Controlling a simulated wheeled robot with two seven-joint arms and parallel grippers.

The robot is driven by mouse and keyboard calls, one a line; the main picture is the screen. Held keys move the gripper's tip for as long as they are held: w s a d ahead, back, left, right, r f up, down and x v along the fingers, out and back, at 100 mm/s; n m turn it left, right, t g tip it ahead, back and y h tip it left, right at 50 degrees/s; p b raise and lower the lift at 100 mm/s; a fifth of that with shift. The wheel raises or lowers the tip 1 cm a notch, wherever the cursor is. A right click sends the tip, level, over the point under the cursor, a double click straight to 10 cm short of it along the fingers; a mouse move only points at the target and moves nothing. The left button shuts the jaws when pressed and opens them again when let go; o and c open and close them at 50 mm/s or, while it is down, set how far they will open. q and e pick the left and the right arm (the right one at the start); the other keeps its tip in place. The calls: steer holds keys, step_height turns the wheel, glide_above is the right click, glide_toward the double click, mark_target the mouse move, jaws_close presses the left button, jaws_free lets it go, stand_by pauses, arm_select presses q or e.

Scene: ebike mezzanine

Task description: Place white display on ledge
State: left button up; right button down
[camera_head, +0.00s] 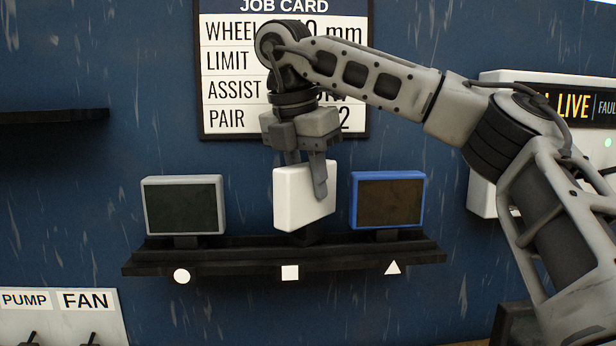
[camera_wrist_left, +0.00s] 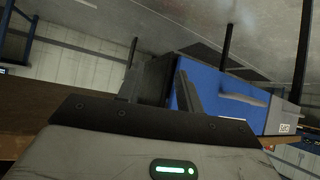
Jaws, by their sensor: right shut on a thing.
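The white display (camera_head: 300,200) is held by my right gripper (camera_head: 304,180), which is shut on it from above, one finger over its right part. The display is slightly tilted and turned, over the middle of the black ledge (camera_head: 345,257), above the white square mark (camera_head: 290,272). Its dark foot shows low at the ledge; I cannot tell whether it touches. A grey display (camera_head: 181,207) stands on the ledge at left, and a blue-framed display (camera_head: 388,202) at right. In the left wrist view my left gripper (camera_wrist_left: 163,72) has its fingers apart, with nothing visibly held.
The ledge also bears a circle mark (camera_head: 181,276) and a triangle mark (camera_head: 393,268). A job card (camera_head: 230,120) hangs behind my right arm. A switch panel (camera_head: 60,318) is lower left, a dark shelf (camera_head: 50,116) upper left, and a white panel (camera_head: 482,190) at right.

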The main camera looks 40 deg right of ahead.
arm_select(q)
steer(key=shift+r, duration=0.1)
arm_select(e)
steer(key=c, duration=1.1)
jaws_free()
steer(key=shift+r, duration=0.15)
steer(key=p+v, duration=0.2)
steer(key=v, duration=0.4)
steer(key=shift+d+p, duration=0.15)
steer(key=shift+p, duration=0.15)
steer(key=v, duration=0.5)
steer(key=shift+r, duration=0.25)
arm_select(q)
steer(key=shift+a+r, duration=0.35)
steer(key=shift+r, duration=0.25)
arm_select(e)
steer(key=shift+a+r, duration=0.25)
steer(key=shift+r, duration=0.25)
arm_select(q)
steer(key=shift+d+r, duration=0.1)
steer(key=shift+d, duration=0.05)
